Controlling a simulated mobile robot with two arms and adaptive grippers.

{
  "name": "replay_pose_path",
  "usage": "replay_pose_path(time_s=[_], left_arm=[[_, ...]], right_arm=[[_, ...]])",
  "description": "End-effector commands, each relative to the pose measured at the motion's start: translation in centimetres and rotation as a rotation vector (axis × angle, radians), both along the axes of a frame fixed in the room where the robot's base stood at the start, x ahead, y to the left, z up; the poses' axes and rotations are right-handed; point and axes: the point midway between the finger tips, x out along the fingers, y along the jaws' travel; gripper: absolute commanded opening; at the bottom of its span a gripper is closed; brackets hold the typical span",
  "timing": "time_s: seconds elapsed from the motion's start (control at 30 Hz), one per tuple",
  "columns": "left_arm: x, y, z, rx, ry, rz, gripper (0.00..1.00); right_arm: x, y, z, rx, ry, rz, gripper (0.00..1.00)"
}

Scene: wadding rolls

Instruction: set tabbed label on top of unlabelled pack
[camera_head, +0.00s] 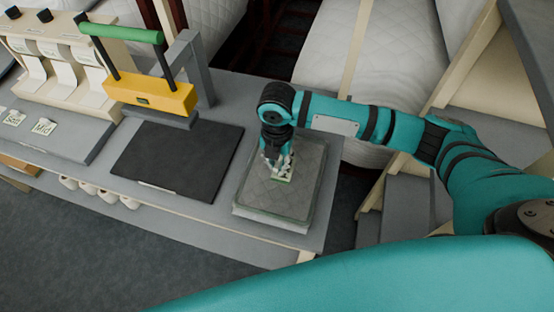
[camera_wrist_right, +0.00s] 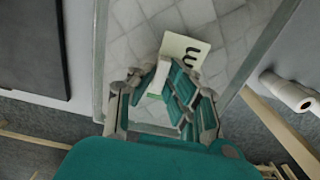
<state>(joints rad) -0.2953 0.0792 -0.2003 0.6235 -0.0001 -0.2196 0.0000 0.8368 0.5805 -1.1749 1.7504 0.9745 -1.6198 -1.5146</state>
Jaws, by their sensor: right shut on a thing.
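The pack (camera_head: 257,197) is a flat, grey-green quilted block lying on the bench; its quilted top also fills much of the right wrist view (camera_wrist_right: 120,45). My right gripper (camera_head: 280,165) points down over the pack's middle. In the right wrist view its fingers (camera_wrist_right: 165,92) are shut on the upright white tab of a label. The label (camera_wrist_right: 186,47) is a pale card with a dark letter and a green edge, lying close over the pack's top. I cannot tell whether it touches the pack. The fingers hide part of the label. My left gripper is out of view.
A dark mat (camera_head: 178,160) lies left of the pack, with a yellow press (camera_head: 150,100) with a green handle behind it. Labels reading Sm (camera_head: 14,118) and Md (camera_head: 43,126) lie on a grey board at far left. White rolls (camera_head: 100,194) sit below the bench.

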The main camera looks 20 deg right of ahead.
Motion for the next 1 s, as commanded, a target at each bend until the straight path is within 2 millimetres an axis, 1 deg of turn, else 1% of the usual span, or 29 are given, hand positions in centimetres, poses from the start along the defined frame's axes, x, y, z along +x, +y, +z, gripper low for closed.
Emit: replay_pose_path(time_s=[0.03,0.13,0.37,0.4,0.57,0.87,0.97,1.0], left_arm=[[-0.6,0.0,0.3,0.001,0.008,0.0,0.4],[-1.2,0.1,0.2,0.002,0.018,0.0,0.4],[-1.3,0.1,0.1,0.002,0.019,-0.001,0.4],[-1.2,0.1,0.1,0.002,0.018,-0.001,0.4],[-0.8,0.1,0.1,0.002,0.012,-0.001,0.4],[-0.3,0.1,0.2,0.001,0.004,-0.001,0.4],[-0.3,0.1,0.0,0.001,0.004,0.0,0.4],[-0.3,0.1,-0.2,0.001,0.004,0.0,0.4]], right_arm=[[-0.1,0.0,-0.4,-0.001,0.002,0.001,0.0],[0.0,0.0,-0.6,-0.001,-0.001,0.001,0.0],[0.0,0.0,-0.9,0.0,0.0,0.0,0.0],[0.0,0.0,-0.9,0.0,0.0,0.0,0.14],[0.0,0.0,-0.9,-0.001,-0.001,0.0,0.35],[0.0,0.0,-0.7,-0.001,-0.001,0.0,0.36],[0.1,0.1,0.0,0.0,-0.004,0.001,0.36],[0.1,0.1,0.5,0.002,-0.005,0.001,0.36]])
